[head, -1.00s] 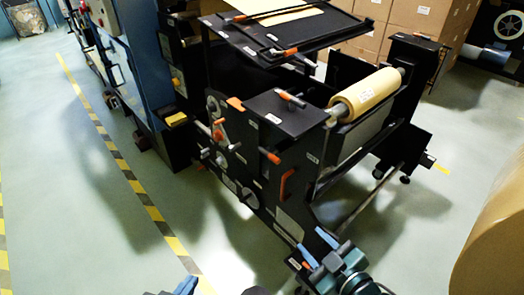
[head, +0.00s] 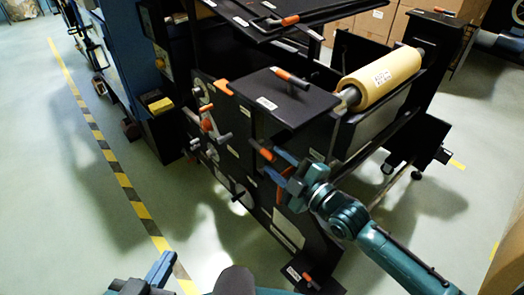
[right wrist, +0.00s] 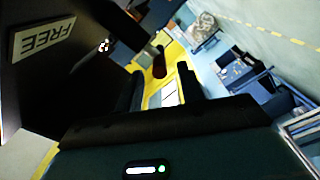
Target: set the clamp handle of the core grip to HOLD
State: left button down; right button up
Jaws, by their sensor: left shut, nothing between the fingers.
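A dark lever with an orange end (head: 262,150) sticks out of the near side of the black machine; it may be the clamp handle, but I cannot tell for sure. My right gripper (head: 289,168) is just to its right, partly hiding a red-orange curved handle. In the right wrist view my right gripper (right wrist: 160,88) shows two spaced fingers with nothing held between them. A dark red lever end (right wrist: 160,62) shows beyond the fingertips. A FREE label (right wrist: 45,36) is on a black face at upper left. My left gripper (head: 160,268) is shut and empty over the floor at the bottom.
A kraft paper roll (head: 382,78) sits on its shaft at the back right. Other orange-ended levers stand on the side panel and the black shelf (head: 290,100). Cardboard boxes (head: 425,15) stand behind. The floor at left is clear, with a striped line (head: 110,160).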

aim_at(265, 152)
jog(key=x, duration=0.6)
jog(key=shift+b, duration=0.3)
jog(key=shift+c, duration=0.3)
